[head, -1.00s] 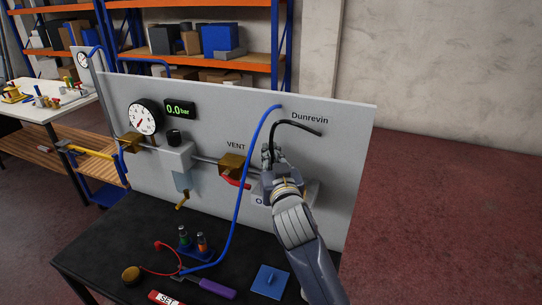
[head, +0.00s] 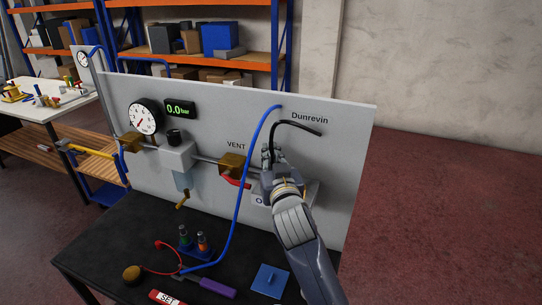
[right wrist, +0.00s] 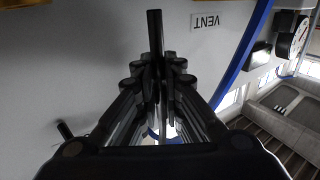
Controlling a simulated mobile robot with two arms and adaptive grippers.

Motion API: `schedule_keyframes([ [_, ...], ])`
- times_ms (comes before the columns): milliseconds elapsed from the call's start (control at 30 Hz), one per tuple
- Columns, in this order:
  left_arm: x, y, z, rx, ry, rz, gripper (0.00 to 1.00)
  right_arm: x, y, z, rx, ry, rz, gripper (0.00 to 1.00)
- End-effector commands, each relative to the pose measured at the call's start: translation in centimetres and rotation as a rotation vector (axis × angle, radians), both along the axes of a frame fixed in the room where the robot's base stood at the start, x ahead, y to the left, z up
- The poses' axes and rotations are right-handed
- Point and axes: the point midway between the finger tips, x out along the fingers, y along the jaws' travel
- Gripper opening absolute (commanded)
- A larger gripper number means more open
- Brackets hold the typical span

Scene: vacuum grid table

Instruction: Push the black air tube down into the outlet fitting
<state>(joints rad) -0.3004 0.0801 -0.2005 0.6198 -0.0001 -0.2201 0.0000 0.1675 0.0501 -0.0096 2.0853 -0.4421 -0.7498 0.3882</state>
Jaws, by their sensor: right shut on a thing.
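The black air tube (head: 296,125) comes out of the white panel under the word Dunrevin and arcs left and down into my right gripper (head: 267,160). The right gripper is shut on the tube in front of the panel, right of the VENT label. In the right wrist view the tube (right wrist: 155,35) sticks out between the closed fingers (right wrist: 158,75). The outlet fitting is hidden behind my gripper and wrist, so I cannot tell whether the tube's end touches it. Part of a white label with an O shows beside my wrist. My left gripper is not in view.
A blue tube (head: 243,160) hangs close left of my gripper. A red-handled brass valve (head: 232,165) sits left of it on the panel (head: 345,170). A blue plate (head: 268,280), a purple-handled tool (head: 217,288) and small fittings lie on the black table (head: 115,240).

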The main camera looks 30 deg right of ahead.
Motion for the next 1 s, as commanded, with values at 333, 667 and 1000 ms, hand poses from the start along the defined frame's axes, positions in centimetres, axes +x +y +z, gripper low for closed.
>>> schedule_keyframes([
  [333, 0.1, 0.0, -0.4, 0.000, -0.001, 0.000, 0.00, 0.0, 0.0, -0.6, 0.000, 0.000, 0.000, 0.00],
  [667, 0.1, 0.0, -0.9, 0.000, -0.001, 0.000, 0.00, 0.0, 0.0, -1.2, -0.001, 0.000, 0.000, 0.00],
  [1000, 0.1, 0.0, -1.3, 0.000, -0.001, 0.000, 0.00, 0.0, 0.0, -1.9, -0.001, 0.001, 0.000, 0.00],
])
